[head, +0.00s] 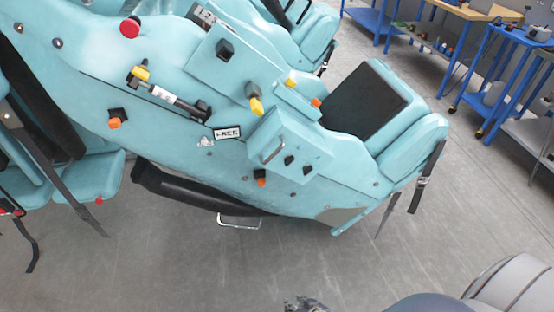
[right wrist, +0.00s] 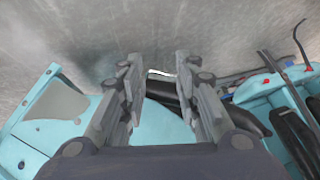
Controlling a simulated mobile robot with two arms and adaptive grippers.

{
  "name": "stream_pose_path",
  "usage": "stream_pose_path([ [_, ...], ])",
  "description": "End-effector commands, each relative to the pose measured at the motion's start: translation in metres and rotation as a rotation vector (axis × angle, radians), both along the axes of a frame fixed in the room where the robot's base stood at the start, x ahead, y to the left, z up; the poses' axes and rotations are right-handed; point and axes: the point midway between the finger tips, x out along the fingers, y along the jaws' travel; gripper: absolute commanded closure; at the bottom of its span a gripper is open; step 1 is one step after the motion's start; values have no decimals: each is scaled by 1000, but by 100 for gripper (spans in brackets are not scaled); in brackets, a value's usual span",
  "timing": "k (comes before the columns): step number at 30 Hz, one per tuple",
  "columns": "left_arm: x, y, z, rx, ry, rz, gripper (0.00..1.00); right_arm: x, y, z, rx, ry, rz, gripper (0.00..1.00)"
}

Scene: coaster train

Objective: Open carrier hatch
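The turquoise ride carrier (head: 180,95) fills the left and middle of the head view, tilted in the picture. A box-shaped cover (head: 305,160) with a metal bar handle (head: 272,152) sits on its side, flush with no visible gap; I cannot tell for certain that it is the hatch. Part of the carrier also shows in the right wrist view (right wrist: 28,145). My right gripper (head: 305,304) barely enters the bottom edge of the head view, apart from the carrier. In the right wrist view its two fingers (right wrist: 158,78) are spread, with nothing held between them. My left gripper is not seen.
A metal loop (head: 240,221) and a black tube (head: 200,192) run under the carrier's lower edge. Levers and orange and yellow knobs (head: 256,105) stick out from its side. Blue workbenches (head: 510,35) stand at the back right. The grey floor (head: 170,270) in front is clear.

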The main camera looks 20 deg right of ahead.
Motion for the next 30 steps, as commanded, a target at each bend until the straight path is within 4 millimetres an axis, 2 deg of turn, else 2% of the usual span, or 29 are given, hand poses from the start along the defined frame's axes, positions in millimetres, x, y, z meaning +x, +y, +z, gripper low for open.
stream_pose_path([
  [1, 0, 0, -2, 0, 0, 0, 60, 35, -3, 34, 43, -92, -48, 70],
  [2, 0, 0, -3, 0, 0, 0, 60, 52, -6, 55, 67, -142, -74, 70],
  [3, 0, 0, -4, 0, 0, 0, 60, 74, -10, 84, 101, -211, -107, 70],
  [5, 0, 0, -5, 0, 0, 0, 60, 103, -17, 131, 151, -315, -150, 70],
  [6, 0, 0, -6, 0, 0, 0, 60, 119, -22, 164, 185, -385, -177, 70],
  [8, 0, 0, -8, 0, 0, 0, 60, 138, -31, 213, 233, -485, -209, 70],
  [9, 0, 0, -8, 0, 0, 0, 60, 147, -36, 244, 264, -547, -226, 70],
  [12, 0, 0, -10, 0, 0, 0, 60, 160, -47, 313, 328, -681, -256, 70],
  [15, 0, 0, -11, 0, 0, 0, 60, 163, -54, 363, 375, -776, -270, 70],
  [18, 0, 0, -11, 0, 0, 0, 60, 163, -59, 390, 400, -828, -277, 70],
  [20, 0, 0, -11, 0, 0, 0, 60, 164, -59, 398, 407, -843, -277, 70],
  [26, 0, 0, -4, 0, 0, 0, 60, 184, -59, 404, 411, -850, -278, 70],
  [30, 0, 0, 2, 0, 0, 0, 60, 210, -58, 404, 412, -849, -278, 70],
])
